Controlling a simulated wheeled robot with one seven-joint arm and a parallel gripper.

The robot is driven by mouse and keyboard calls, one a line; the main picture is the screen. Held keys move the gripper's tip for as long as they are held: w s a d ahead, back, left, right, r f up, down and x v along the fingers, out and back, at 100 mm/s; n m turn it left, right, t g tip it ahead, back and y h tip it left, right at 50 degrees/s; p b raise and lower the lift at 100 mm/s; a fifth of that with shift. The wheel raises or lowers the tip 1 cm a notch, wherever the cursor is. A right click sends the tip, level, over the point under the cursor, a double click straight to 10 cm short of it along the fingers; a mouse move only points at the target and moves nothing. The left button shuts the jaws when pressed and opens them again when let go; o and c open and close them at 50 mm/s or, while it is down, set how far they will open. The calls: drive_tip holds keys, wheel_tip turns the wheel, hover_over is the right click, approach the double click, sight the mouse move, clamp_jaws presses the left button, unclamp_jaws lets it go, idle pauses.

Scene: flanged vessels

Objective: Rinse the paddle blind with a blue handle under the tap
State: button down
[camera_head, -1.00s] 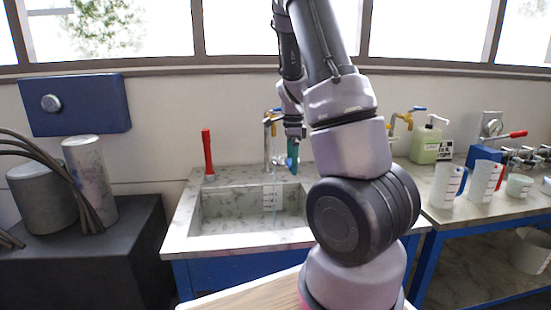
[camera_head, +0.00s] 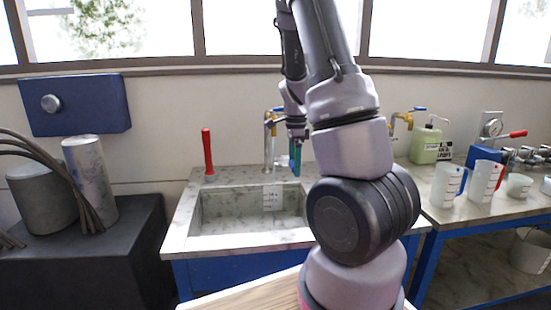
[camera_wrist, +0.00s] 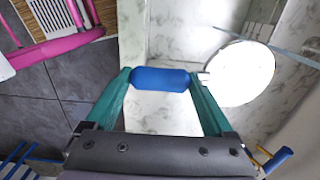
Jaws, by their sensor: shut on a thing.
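My gripper's green fingers (camera_wrist: 160,92) are shut on the blue handle (camera_wrist: 160,79) of the paddle blind. Its pale round disc (camera_wrist: 240,74) sticks out to the right in the wrist view, over the marble sink. A thin clear streak, seemingly water, runs by the disc's upper edge; I cannot tell whether it touches. In the head view my gripper (camera_head: 296,160) points down over the sink (camera_head: 235,215), just right of the tap (camera_head: 268,135). A thin stream falls below the tap. The handle is hidden in the head view.
A red lever (camera_head: 207,152) stands at the sink's back left. On the right bench are a second tap (camera_head: 398,122), a green soap bottle (camera_head: 426,145) and measuring jugs (camera_head: 447,184). A dark block (camera_head: 120,225) with metal cylinders stands at left.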

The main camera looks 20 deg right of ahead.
drive_tip(key=shift+r, duration=0.1)
idle(0.5)
drive_tip(key=s+r, duration=0.3)
drive_tip(key=s, duration=0.2)
drive_tip(key=shift+d+r, duration=0.25)
drive_tip(key=shift+r, duration=0.15)
drive_tip(key=shift+w, duration=0.1)
idle(0.5)
